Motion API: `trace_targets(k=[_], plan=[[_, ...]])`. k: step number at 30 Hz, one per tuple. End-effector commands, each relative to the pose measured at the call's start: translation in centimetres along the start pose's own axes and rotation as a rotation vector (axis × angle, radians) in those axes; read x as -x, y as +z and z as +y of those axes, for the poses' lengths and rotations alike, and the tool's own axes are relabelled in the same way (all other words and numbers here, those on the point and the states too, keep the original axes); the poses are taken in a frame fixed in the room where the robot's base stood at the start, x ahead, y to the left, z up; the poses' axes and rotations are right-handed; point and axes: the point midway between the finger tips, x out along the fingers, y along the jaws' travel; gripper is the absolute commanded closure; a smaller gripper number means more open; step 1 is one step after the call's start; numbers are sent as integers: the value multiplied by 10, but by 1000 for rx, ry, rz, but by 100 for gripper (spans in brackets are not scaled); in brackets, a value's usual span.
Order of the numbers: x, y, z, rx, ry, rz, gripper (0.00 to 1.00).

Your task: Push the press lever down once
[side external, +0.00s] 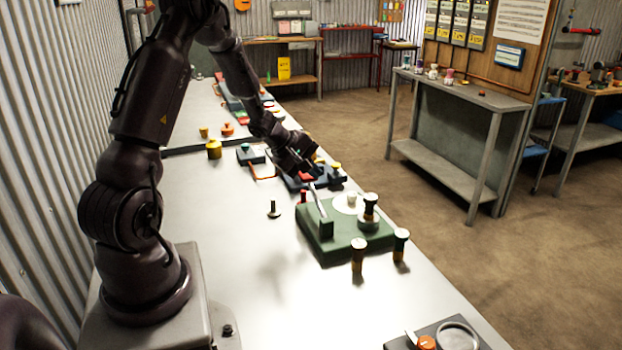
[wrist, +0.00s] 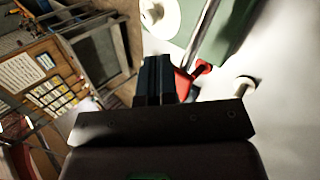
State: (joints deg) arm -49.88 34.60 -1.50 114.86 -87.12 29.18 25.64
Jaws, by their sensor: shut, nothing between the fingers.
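The press has a green base (side external: 335,248) on the bench, with a small green post and a round white pad on top. Its lever (side external: 318,200) is a silver bar rising at a slant from the post towards my gripper (side external: 306,174). In the wrist view the bar (wrist: 203,35) runs down to a red end (wrist: 184,84), partly hidden behind my fingers. My gripper (wrist: 154,80) is shut and empty, with its fingertips close beside the red end. I cannot tell whether they touch. The lever looks raised.
A dark-and-white stamp-like piece (side external: 369,212) stands on the press base. A small peg (side external: 273,209) stands to the left. A dark tray (side external: 440,338) lies at the near end. The bench left of the press is mostly clear.

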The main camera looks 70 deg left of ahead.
Motion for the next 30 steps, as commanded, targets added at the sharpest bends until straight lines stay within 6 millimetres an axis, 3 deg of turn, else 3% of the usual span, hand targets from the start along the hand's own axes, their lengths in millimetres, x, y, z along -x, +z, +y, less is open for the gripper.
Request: trace_targets(k=[30], plan=[[-8,-6,-5,2,1,1,100]])
